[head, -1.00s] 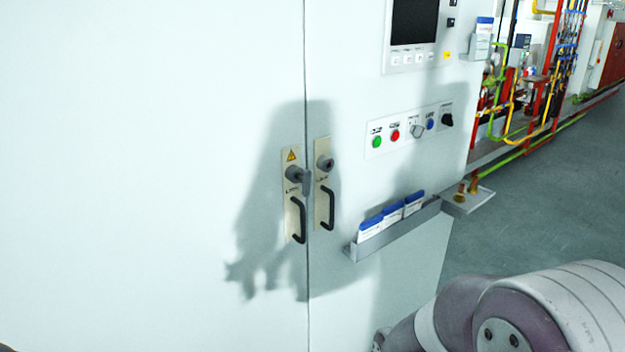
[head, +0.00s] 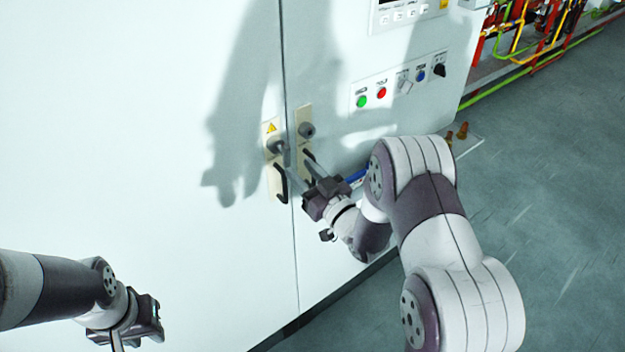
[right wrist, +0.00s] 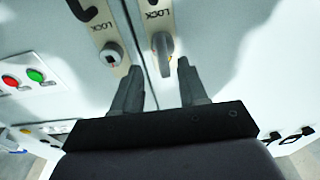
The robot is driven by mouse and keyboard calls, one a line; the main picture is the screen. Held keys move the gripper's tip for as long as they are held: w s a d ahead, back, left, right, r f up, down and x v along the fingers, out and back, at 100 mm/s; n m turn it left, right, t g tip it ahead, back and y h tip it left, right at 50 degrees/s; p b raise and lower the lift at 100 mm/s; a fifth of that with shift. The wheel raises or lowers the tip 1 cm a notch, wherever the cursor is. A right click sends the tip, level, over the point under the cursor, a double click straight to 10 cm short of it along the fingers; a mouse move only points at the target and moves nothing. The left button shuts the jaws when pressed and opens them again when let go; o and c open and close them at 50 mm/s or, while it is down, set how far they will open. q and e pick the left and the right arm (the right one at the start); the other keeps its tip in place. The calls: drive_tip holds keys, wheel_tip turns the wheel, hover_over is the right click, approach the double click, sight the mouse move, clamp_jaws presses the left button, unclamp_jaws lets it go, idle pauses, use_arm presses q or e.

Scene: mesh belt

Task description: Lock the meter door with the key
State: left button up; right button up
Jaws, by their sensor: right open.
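The meter door is a pale cabinet door (head: 160,90) with a plate carrying a warning sign, a lock and a black handle. A grey key (head: 277,147) sits in its lock; in the right wrist view the key (right wrist: 164,50) stands beside the word LOCK. My right gripper (head: 296,169) is in front of the lock plates. In the right wrist view my right gripper (right wrist: 158,78) is open, its fingertips just short of the key and on either side of it, apparently not touching. My left gripper (head: 125,338) is low at the left, away from the door, its fingers partly cut off.
The neighbouring panel has its own lock (head: 306,130) with an empty square hole in the right wrist view (right wrist: 112,55), and a black handle. Push buttons (head: 371,97) and switches are up to the right. A blue-edged card (head: 356,175) shows behind my right arm.

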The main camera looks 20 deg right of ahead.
sight(288, 158)
drive_tip(key=b+x, duration=0.1)
drive_tip(key=x, duration=0.3)
drive_tip(key=shift+a, duration=0.15)
drive_tip(key=shift+w+a+r, duration=0.1)
drive_tip(key=shift+w+a, duration=0.05)
drive_tip(key=shift+w, duration=0.45)
drive_tip(key=shift+w+a+r+b, duration=0.1)
drive_tip(key=shift+b, duration=0.2)
clamp_jaws()
